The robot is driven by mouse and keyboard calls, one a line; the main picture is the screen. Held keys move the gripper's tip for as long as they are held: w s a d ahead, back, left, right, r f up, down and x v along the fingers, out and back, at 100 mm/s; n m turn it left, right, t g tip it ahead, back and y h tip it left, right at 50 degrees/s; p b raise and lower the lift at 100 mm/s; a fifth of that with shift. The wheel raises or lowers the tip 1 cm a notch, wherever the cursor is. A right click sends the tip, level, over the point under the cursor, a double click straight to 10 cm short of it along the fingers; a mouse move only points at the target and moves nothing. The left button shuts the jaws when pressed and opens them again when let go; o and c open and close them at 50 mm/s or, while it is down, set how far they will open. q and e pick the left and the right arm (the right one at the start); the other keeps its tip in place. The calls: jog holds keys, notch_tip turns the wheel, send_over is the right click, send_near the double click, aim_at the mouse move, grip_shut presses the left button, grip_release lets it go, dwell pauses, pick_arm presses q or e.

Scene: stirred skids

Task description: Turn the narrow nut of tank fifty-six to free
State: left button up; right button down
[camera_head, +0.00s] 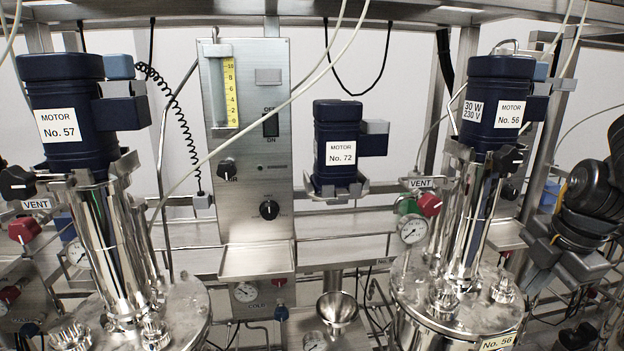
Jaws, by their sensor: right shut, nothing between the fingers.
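Tank fifty-six (412,325) is the steel vessel at the lower right, with a "No. 56" label (497,342) on its front. Its blue motor No. 56 (497,95) stands on a shiny steel column above the lid. Lobed steel nuts sit on the lid, one at the front left (442,300) and one at the right (503,290). I cannot tell which nut is the narrow one. My right gripper (536,262) comes in from the right edge, shut and empty, beside the tank and apart from the nuts. My left gripper is out of view.
Another tank (185,312) with motor No. 57 (65,105) stands at the left. A control panel (245,150) and motor No. 72 (338,140) are between them, further back. A VENT tag (421,183), red knob (429,205) and gauge (412,229) stand left of tank fifty-six's column.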

jog(key=shift+w+p+v, duration=0.15)
jog(key=shift+p+v, duration=0.1)
jog(key=shift+v, duration=0.45)
jog(key=shift+w+p+v, duration=0.2)
jog(key=shift+p+v, duration=0.05)
jog(key=shift+v, duration=0.45)
